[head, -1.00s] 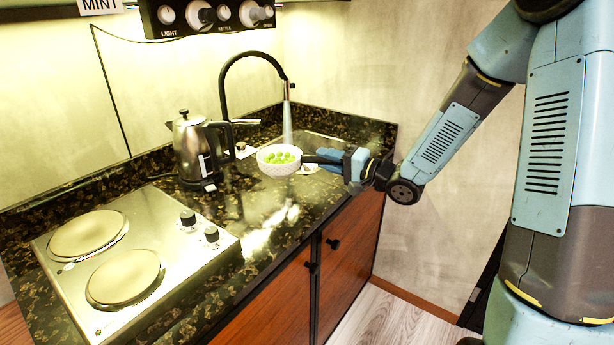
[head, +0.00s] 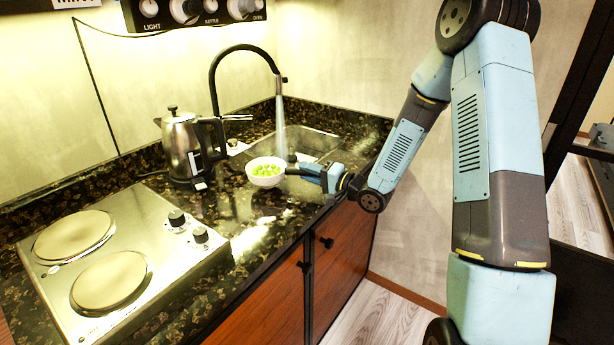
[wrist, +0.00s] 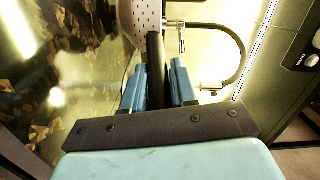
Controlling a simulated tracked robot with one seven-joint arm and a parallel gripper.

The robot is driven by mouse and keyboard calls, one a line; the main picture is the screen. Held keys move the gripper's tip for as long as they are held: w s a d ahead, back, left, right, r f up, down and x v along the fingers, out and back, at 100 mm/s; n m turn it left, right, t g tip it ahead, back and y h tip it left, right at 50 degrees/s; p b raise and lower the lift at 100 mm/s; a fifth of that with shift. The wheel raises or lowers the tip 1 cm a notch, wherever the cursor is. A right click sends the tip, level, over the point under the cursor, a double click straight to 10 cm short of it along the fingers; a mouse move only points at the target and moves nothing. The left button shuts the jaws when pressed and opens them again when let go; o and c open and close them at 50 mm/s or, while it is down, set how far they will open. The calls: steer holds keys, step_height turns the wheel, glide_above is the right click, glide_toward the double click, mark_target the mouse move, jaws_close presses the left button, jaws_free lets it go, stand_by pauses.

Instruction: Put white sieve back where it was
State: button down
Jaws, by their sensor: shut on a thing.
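The white sieve (head: 265,181) is a small perforated bowl with several round green things (head: 266,170) in it. It is over the counter in front of the sink, close to the running tap stream. My gripper (head: 318,173) is shut on the dark handle (wrist: 156,62) of the sieve, to the right of the bowl. In the wrist view the blue fingers (wrist: 158,88) close around that handle, and the perforated bowl (wrist: 140,20) shows at the top edge. Whether the bowl touches the counter cannot be told.
A black tap (head: 244,48) runs water into the sink (head: 318,142). A steel kettle (head: 184,147) stands left of the sieve, and a two-plate hob (head: 150,225) is at the front left. The dark counter (head: 240,208) between them is mostly clear.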

steer(key=shift+f, duration=0.55)
steer(key=shift+a, duration=0.2)
steer(key=shift+s+f, duration=0.1)
steer(key=c, duration=0.9)
jaws_free()
steer(key=shift+d, duration=0.1)
